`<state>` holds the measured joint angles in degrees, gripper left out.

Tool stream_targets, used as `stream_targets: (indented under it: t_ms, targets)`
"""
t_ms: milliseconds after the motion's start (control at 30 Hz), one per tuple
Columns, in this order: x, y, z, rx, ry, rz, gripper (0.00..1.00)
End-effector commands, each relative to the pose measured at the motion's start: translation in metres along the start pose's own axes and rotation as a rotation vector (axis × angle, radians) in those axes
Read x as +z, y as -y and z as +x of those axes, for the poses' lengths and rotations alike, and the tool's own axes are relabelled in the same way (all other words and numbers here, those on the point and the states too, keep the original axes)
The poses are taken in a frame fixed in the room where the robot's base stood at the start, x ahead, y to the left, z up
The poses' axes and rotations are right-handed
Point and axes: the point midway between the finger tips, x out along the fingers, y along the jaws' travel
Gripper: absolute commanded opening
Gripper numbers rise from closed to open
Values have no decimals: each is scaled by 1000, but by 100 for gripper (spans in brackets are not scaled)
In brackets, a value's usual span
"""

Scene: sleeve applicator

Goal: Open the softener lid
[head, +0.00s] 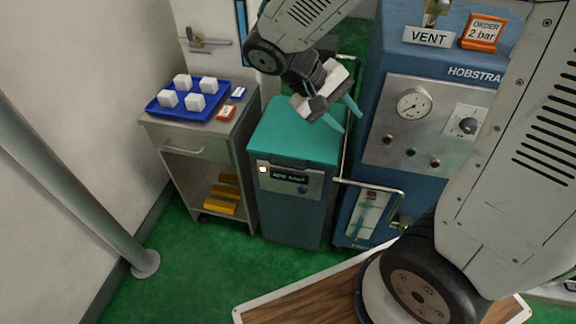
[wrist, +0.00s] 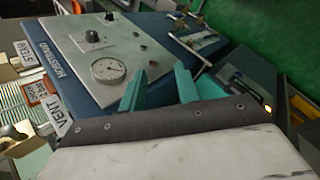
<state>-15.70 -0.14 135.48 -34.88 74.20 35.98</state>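The softener (head: 288,210) is a dark blue-grey box with a teal lid (head: 290,130), which lies flat and shut on top. Its front panel (head: 290,178) reads "ADD SALT" and has a lit square at left and a round blue button at right. In the wrist view the softener (wrist: 245,75) is at right, partly hidden by my gripper. My gripper (head: 350,120) is above the lid's right back side, apart from the lid as far as I can tell. Its two teal fingers stand apart with nothing between them; they also show in the wrist view (wrist: 158,88).
A blue machine (head: 440,130) with a gauge and "VENT" sign stands close at right, with a rail (head: 368,186) at its front left. At left a grey cabinet (head: 180,133) bears a blue tray (head: 180,109) of white blocks. Green floor lies in front.

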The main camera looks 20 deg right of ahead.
Motion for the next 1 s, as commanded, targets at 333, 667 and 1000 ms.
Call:
stream_targets:
  t_ms: [333,667,1000]
  targets:
    - [-100,89,36,440,-146,-70,32]
    - [-160,213,87,696,-462,-174,32]
    - [-174,271,121,748,-630,-232,32]
